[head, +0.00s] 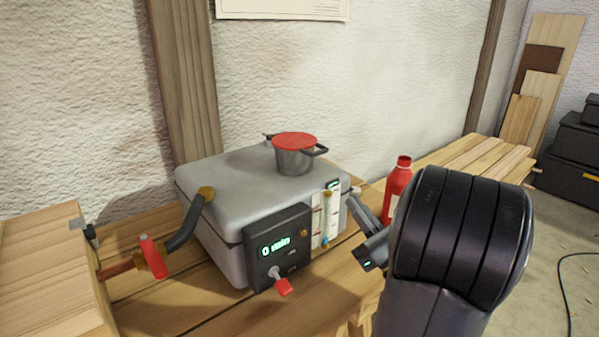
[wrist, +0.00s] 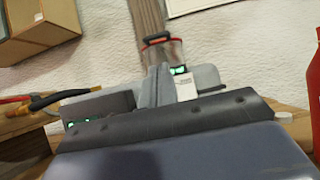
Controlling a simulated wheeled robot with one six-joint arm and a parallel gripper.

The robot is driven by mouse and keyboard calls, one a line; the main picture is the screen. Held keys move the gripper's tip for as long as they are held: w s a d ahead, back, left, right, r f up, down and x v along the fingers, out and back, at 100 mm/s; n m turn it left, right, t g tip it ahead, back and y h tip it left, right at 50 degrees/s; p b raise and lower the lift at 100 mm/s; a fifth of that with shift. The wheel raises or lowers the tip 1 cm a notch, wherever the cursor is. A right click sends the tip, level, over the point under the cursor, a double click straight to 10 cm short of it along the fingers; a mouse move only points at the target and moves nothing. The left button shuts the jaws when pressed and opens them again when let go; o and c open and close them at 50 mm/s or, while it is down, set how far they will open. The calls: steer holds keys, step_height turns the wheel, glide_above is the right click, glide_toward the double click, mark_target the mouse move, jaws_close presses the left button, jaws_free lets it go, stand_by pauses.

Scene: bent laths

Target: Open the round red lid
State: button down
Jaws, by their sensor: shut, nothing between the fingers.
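The round red lid (head: 295,140) lies flat over a small dark grey pot (head: 294,161) and looks closed. The pot stands on top of a light grey box (head: 235,170). In the wrist view the lid is a thin red edge (wrist: 174,41) on the pot, beyond my fingers. My gripper (head: 358,205) is at the right front of the box, lower than the lid and to its right. It is shut and empty, apart from the lid. In the wrist view the fingers (wrist: 159,72) point toward the pot and partly hide it.
A dark control panel (head: 280,248) with a red knob (head: 283,287) is on the box front. A red bottle (head: 398,185) stands right of my gripper. A hose with a red-handled valve (head: 152,256) is at left. Planks (head: 475,155) lie at the back right.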

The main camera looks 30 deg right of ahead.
steer(key=x, duration=1)
steer(key=shift+s, duration=0.1)
steer(key=shift+r+p, duration=0.15)
steer(key=shift+p, duration=0.25)
steer(key=shift+s+r+g+p, duration=0.1)
steer(key=shift+r+g+p, duration=0.25)
steer(key=shift+p, duration=0.45)
